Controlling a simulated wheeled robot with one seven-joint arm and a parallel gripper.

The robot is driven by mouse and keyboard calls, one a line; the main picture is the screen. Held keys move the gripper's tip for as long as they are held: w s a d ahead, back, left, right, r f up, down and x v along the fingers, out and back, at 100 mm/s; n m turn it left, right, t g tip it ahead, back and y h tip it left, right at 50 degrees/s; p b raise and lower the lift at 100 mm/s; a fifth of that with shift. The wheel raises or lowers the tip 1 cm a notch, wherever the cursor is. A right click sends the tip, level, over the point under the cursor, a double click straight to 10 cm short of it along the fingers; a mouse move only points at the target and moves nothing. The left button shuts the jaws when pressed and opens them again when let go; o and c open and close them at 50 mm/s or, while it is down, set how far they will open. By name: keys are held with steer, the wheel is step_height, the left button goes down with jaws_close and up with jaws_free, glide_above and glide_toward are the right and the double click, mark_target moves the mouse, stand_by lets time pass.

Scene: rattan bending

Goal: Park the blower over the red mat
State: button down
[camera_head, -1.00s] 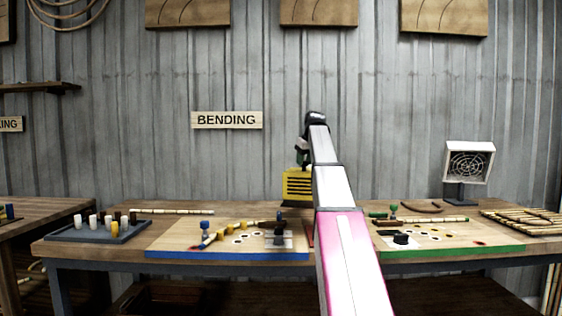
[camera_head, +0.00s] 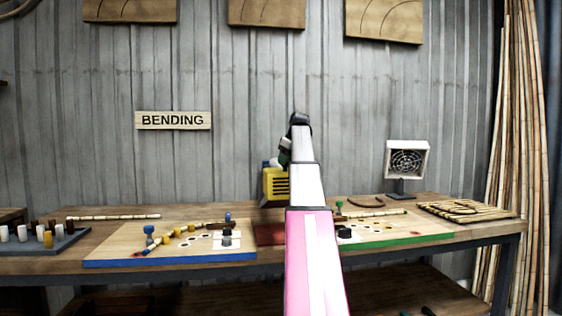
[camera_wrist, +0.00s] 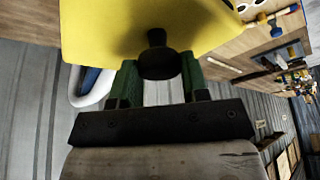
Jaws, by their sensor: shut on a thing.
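The yellow blower (camera_head: 275,185) with dark side slots hangs from my gripper (camera_head: 285,152), partly hidden by my arm in the head view. In the wrist view the blower's yellow body (camera_wrist: 110,22) fills the top, and the green fingers of my gripper (camera_wrist: 158,72) are shut on its dark knob (camera_wrist: 157,60). The dark red mat (camera_head: 268,234) lies on the bench between two boards, its right part hidden by my arm. The blower shows above and behind the mat in the picture; I cannot tell whether it is directly over it.
A blue-edged board (camera_head: 120,253) with pegs and a cane lies left of the mat. A green-edged board (camera_head: 430,233) lies right. A white grille unit (camera_head: 407,160) stands behind it. A woven rattan mat (camera_head: 480,210) lies far right, a peg tray (camera_head: 68,240) far left.

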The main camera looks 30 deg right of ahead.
stand_by(0.3)
steer(key=c, duration=0.6)
jaws_free()
steer(key=shift+c, duration=0.2)
steer(key=v, duration=1)
steer(key=shift+s+r, duration=0.2)
steer(key=shift+r, duration=0.15)
